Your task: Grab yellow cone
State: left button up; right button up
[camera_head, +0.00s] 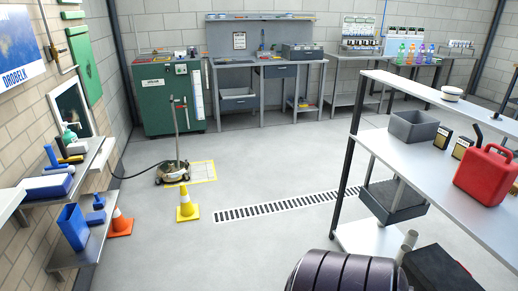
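The yellow cone (186,206) stands upright on the grey floor left of the middle of the head view. It has a pale band around it and a square yellow base. An orange cone (120,223) with a white band stands to its left, close to the left shelf. Neither of my grippers shows in this view, and nothing touches the yellow cone.
A floor machine (173,171) with an upright handle stands just behind the yellow cone. A slotted floor drain (285,206) runs to its right. A shelf rack (420,150) with a red canister (486,175) fills the right. Blue items lie on the left shelf (85,250).

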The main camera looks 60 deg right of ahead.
aim_at(187, 212)
jog(key=z, duration=1.45)
jog(key=i+l+u, duration=0.1)
jog(key=i, duration=0.4)
jog(key=i+l+u, duration=0.15)
jog(key=i, duration=0.3)
jog(key=i+l+u, duration=0.1)
jog(key=i, duration=0.35)
jog(key=i+l+u, duration=0.15)
jog(key=i+l, duration=0.15)
jog(key=i, duration=0.2)
jog(key=i+l+u, duration=0.1)
jog(key=i+l, duration=0.2)
jog(key=i, duration=0.15)
